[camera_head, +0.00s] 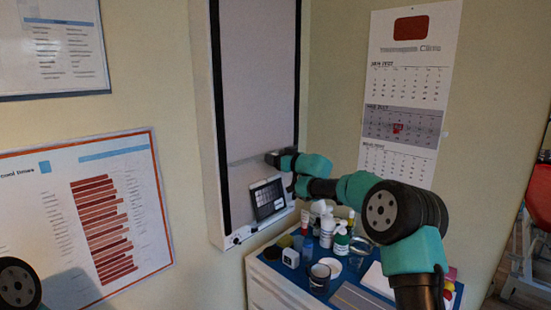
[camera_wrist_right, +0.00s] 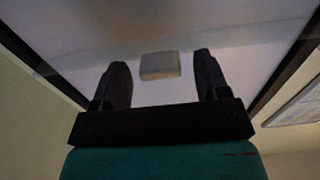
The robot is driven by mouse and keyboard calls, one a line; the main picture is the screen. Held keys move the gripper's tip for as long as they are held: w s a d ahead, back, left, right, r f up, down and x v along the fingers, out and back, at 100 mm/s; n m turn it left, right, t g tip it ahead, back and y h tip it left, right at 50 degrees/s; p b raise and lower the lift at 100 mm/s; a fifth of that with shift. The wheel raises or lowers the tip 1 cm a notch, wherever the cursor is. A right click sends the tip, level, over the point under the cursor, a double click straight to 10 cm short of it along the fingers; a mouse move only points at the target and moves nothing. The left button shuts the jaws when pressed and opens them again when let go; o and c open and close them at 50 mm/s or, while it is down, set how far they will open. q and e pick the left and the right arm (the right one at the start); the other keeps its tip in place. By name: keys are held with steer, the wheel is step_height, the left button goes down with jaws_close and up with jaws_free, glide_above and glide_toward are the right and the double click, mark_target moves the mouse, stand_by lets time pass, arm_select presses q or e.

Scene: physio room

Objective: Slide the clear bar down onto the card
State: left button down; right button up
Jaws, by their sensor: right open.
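A tall pale wall panel (camera_head: 257,85) has dark rails down both sides. The clear bar (camera_head: 244,161) is a faint see-through strip across it, above the card; it also crosses the right wrist view (camera_wrist_right: 215,55). A small grey block (camera_wrist_right: 160,66), seemingly its grip, sits at its middle. My right gripper (camera_head: 273,158) is at the bar. In the wrist view its open fingers (camera_wrist_right: 158,82) flank the block with gaps on both sides. My left gripper is out of view.
Below and right, a cabinet with a blue top (camera_head: 318,291) holds several bottles, a mug (camera_head: 319,278) and jars, under my right arm. A calendar (camera_head: 404,95) hangs on the right wall. A chart (camera_head: 87,214) hangs at left.

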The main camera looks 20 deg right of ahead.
steer(key=shift+w+a, duration=0.2)
steer(key=shift+w, duration=0.15)
